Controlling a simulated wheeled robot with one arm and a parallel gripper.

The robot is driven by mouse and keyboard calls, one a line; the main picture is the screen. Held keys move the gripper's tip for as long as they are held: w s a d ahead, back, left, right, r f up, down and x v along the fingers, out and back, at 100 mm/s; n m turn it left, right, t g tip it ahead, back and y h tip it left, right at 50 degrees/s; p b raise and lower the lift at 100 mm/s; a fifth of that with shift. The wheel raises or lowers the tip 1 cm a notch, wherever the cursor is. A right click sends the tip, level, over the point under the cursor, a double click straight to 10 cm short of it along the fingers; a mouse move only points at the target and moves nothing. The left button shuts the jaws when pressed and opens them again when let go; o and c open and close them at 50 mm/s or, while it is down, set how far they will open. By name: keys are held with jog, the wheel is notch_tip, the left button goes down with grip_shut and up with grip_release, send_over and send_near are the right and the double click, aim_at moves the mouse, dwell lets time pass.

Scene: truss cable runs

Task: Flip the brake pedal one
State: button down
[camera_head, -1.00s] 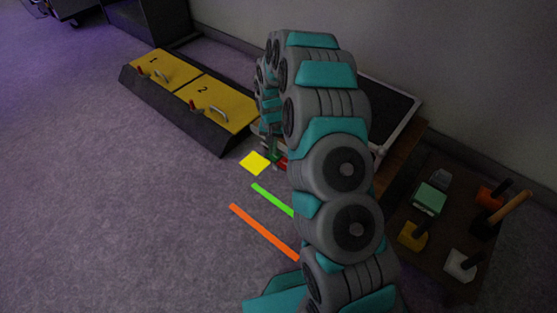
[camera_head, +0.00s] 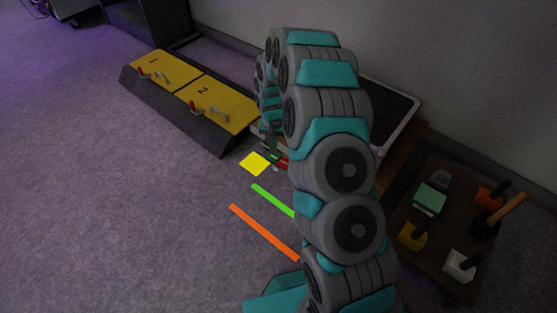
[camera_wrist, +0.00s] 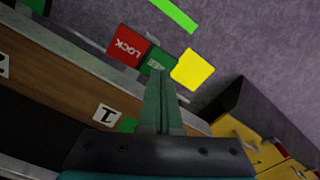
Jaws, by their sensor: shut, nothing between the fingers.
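In the wrist view the brake pedal has a red part (camera_wrist: 128,46) marked LOCK and a green part (camera_wrist: 157,61) beside it, with lettering partly covered. They stick out from the edge of a wood-sided platform near a white label "1" (camera_wrist: 106,116). My gripper (camera_wrist: 158,76) is shut and empty, its fingertips over or against the green part; I cannot tell if they touch. In the head view, the red part (camera_head: 282,163) shows small beside my arm, and my gripper (camera_head: 270,148) is just above it, partly hidden.
A yellow floor square (camera_head: 255,163), a green strip (camera_head: 272,199) and an orange strip (camera_head: 263,232) lie on the carpet. A dark case with yellow lids (camera_head: 222,103) stands at the back left. A brown board (camera_head: 440,250) with several coloured blocks is at the right.

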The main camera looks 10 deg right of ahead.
aim_at(273, 157)
jog(key=shift+r+p, duration=0.6)
jog(key=shift+r, duration=1.9)
